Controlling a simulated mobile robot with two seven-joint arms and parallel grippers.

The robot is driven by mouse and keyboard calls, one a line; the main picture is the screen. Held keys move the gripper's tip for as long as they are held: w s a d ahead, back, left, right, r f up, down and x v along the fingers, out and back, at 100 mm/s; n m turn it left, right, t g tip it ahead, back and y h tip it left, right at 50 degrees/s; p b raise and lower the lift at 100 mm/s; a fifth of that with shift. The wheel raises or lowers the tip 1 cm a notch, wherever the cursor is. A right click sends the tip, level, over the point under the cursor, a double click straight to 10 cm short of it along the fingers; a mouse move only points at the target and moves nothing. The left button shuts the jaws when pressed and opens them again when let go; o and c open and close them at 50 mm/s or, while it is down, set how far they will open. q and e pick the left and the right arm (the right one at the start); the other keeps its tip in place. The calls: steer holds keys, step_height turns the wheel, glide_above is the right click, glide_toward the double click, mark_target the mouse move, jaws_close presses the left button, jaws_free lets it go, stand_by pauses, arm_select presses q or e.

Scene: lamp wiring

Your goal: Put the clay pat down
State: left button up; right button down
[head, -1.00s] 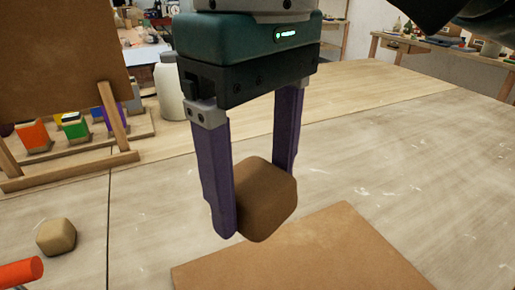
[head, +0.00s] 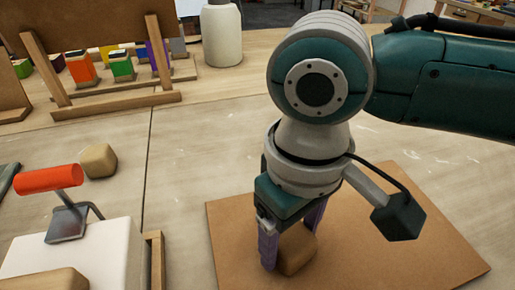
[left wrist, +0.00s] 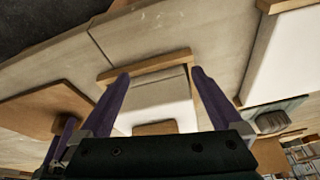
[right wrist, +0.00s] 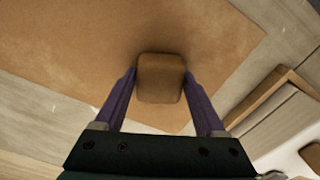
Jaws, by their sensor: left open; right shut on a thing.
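The clay pat (head: 296,250) is a brown rounded block between the purple fingers of my right gripper (head: 292,240). It also shows in the right wrist view (right wrist: 161,78), with a finger at each side. It is low over the brown board (head: 420,255) or touching it; I cannot tell which. My right gripper is shut on it and points down. My left gripper (left wrist: 160,85) shows only in the left wrist view, with its fingers apart and nothing between the tips.
Left of the board stand a white block (head: 75,260) with a brown piece (head: 45,280) on it and a red-handled tool (head: 50,180). Another clay lump (head: 99,161) lies behind. A white bottle (head: 221,35) and coloured blocks (head: 123,66) stand at the back. The board's right part is clear.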

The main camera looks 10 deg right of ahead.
mark_target(291, 235)
arm_select(q)
steer(key=shift+d, duration=0.1)
arm_select(e)
steer(key=shift+f, duration=0.15)
jaws_free()
steer(key=shift+f, duration=0.1)
step_height(291, 235, up, 12)
steer(key=p, duration=0.2)
steer(key=s+a+f+t+y, duration=0.1)
steer(key=s+a+f+y, duration=0.2)
steer(key=s+a+y, duration=0.15)
arm_select(q)
step_height(291, 235, up, 2)
steer(key=shift+r, duration=0.15)
arm_select(e)
steer(key=s+d+f+m+t+h, duration=0.1)
steer(key=s+d+h, duration=0.1)
steer(key=s+d, duration=0.2)
steer(key=s+d+f+m+t+h, duration=0.1)
steer(key=s+d+f+m+h, duration=0.1)
steer(key=d, duration=0.7)
steer(key=shift+s+d+f+t, duration=0.15)
steer(key=shift+s+d+t, duration=0.2)
steer(key=shift+s, duration=0.55)
arm_select(q)
steer(key=shift+r, duration=0.1)
